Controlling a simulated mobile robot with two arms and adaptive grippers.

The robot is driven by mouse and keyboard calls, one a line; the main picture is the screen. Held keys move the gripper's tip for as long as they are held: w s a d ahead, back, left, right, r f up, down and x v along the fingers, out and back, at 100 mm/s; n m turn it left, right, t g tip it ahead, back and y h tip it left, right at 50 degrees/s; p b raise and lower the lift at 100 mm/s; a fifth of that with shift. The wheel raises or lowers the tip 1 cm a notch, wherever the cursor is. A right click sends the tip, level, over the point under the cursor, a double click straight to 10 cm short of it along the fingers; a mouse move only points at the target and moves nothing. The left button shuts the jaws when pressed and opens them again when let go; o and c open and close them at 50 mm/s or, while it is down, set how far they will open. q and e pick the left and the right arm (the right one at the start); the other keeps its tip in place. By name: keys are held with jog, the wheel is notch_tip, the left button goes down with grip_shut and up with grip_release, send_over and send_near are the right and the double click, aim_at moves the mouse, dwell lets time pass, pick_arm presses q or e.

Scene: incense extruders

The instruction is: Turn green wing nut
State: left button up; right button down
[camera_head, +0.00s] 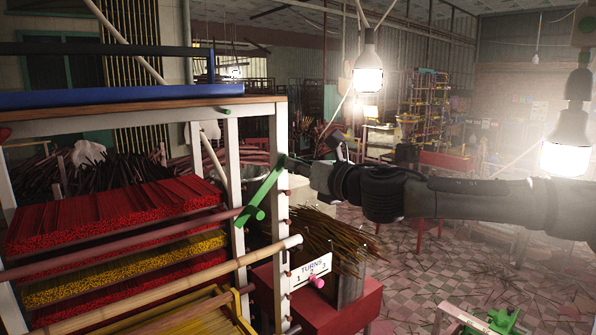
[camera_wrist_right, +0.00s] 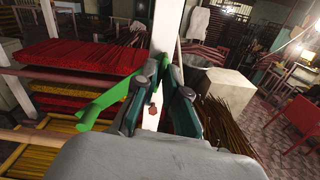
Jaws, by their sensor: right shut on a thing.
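The green wing nut (camera_head: 264,193) sits at the white front post of the rack, with one wing slanting down to the left. It also shows in the right wrist view (camera_wrist_right: 102,106), left of the post. My right gripper (camera_head: 287,163) reaches in from the right and is shut on the wing nut's upper end. In the wrist view its dark fingers (camera_wrist_right: 166,78) stand close together in front of the white post, hiding part of the nut. My left gripper is not in view.
The rack (camera_head: 233,165) holds red and yellow incense bundles (camera_head: 105,213). Below the nut, a white TURNS plate (camera_head: 311,269) carries a pink peg (camera_head: 317,281). Brown sticks (camera_head: 330,240) stand by a red stand (camera_head: 335,312). Lit bulbs (camera_head: 367,75) hang above my right arm.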

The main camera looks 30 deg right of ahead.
jog(key=shift+m+b, duration=2.25)
jog(key=shift+m, duration=5.45)
jog(key=c, duration=1.2)
grip_release()
jog(key=shift+c, duration=0.2)
jog(key=shift+s, duration=0.1)
